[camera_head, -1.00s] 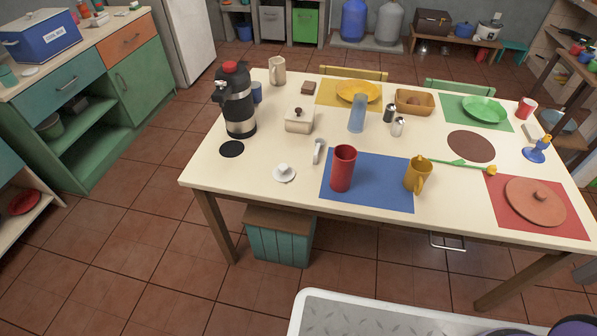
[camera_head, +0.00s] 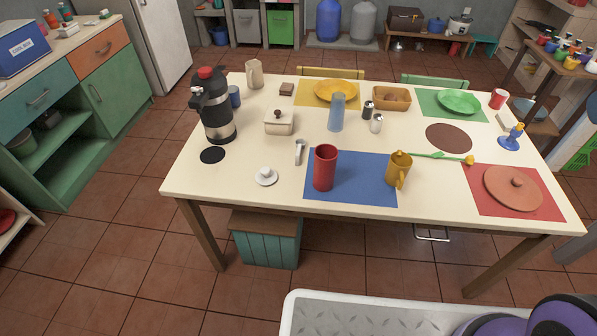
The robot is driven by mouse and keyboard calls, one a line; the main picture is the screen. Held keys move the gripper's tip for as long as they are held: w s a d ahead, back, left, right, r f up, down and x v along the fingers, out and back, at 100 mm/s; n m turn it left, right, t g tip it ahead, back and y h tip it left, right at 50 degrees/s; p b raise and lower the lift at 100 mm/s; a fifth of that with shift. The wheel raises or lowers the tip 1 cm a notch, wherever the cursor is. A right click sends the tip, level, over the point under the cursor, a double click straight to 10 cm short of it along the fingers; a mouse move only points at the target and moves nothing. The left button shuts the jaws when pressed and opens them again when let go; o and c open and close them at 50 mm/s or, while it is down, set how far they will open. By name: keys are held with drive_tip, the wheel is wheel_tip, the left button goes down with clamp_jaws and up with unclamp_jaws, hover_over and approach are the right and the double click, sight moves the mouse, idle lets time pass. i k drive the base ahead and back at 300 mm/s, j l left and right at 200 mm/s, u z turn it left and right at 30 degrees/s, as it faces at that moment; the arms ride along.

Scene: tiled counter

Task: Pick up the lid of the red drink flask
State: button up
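A tall red cylinder (camera_head: 325,168), which looks like the red drink flask, stands upright on the blue mat (camera_head: 365,188) near the table's front edge. Its top looks open, with no lid on it. A small white round piece with a knob (camera_head: 265,176) lies on the bare table to its left; I cannot tell whether it is the flask's lid. A black flask with a red top (camera_head: 213,108) stands at the table's left. Purple and black parts of my arm show at the bottom right. My gripper is not in view.
A yellow mug (camera_head: 398,168) stands right of the red cylinder, and a grey-white handle-like item (camera_head: 299,152) lies to its left. A blue tumbler (camera_head: 336,112) stands behind. Floor shows before the cream table (camera_head: 235,182).

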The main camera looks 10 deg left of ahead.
sight(266, 175)
drive_tip(key=i+j, duration=0.15)
drive_tip(key=j, duration=0.25)
drive_tip(key=i+j, duration=0.2)
drive_tip(key=j, duration=0.15)
drive_tip(key=i+j, duration=0.15)
drive_tip(key=j, duration=0.25)
drive_tip(key=u, duration=0.05)
